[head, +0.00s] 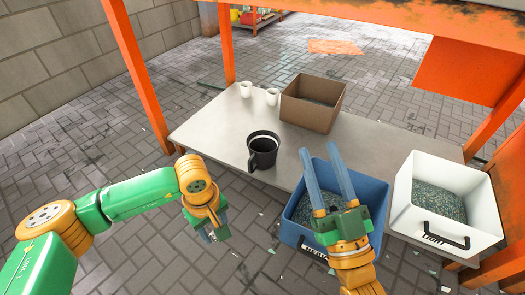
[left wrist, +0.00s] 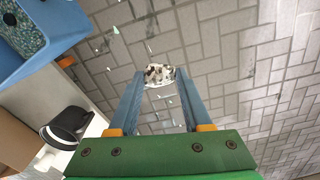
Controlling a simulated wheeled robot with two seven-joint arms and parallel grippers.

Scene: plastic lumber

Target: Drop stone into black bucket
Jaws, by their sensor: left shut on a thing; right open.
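A black bucket (head: 262,154) with a pale rim and a side handle stands upright near the front edge of the table; part of it also shows at lower left in the left wrist view (left wrist: 68,128). My left gripper (left wrist: 160,82) is shut on a pale stone (left wrist: 160,74) with dark patches, held between its fingertips. In the head view the left gripper (head: 213,234) hangs over the floor, left of and nearer than the bucket; its fingers are mostly hidden. My right gripper (head: 319,150) is open and empty above the blue bin, right of the bucket.
A blue bin (head: 375,187) and a white bin (head: 480,187), both with grey-green granules, stand at right. A cardboard box (head: 307,115) and two white cups (head: 246,89) stand at the back of the table (head: 213,122). Orange posts (head: 136,75) frame it. The table left of the bucket is clear.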

